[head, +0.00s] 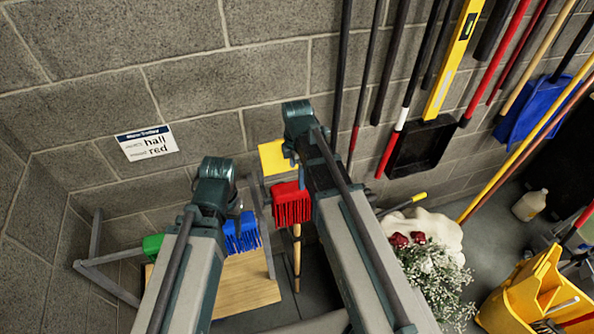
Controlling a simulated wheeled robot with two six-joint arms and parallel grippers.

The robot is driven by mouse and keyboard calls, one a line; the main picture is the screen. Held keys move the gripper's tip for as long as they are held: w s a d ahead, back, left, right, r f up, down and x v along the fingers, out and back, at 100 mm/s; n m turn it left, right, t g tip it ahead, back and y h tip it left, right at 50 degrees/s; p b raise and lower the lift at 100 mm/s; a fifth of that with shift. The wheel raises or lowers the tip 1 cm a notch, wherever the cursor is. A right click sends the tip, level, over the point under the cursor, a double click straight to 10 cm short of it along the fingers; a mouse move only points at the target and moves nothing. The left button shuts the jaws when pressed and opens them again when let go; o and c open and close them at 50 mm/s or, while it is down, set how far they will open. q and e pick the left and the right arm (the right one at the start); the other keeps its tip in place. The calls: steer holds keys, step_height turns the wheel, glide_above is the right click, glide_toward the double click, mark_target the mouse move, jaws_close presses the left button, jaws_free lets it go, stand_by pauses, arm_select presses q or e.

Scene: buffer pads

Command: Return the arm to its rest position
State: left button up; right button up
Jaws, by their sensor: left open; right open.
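My two arms come up from the bottom of the head view. My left arm (188,272) is further to the left and ends in view at a dark teal joint. My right arm (350,220) reaches higher, to another teal joint in front of the wall. I see no gripper fingers on either arm, and what lies beyond or behind these joints is hidden. Nothing held can be made out.
A trolley with a wooden shelf (243,288) stands behind my arms, with red (291,206), blue (240,234) and green (152,245) brush heads close by. Tools hang at right; a yellow bucket (530,291) and white flowers (437,280) are below.

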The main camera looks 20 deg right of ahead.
stand_by(0.7)
steer(key=shift+s+m, duration=0.4)
steer(key=shift+m, duration=0.3)
steer(key=s+m, duration=0.8)
steer(key=m, duration=0.9)
steer(key=s+a+f+n+b, duration=0.2)
steer(key=a+f+b, duration=0.3)
steer(key=f+b, duration=0.3)
steer(key=s+a+f+n+h+b, duration=0.1)
steer(key=s+a+f+b, duration=0.2)
steer(key=f+b, duration=0.6)
steer(key=shift+s+a+f+n+b, duration=0.2)
steer(key=shift+a+n+b, duration=0.2)
steer(key=shift+a, duration=0.8)
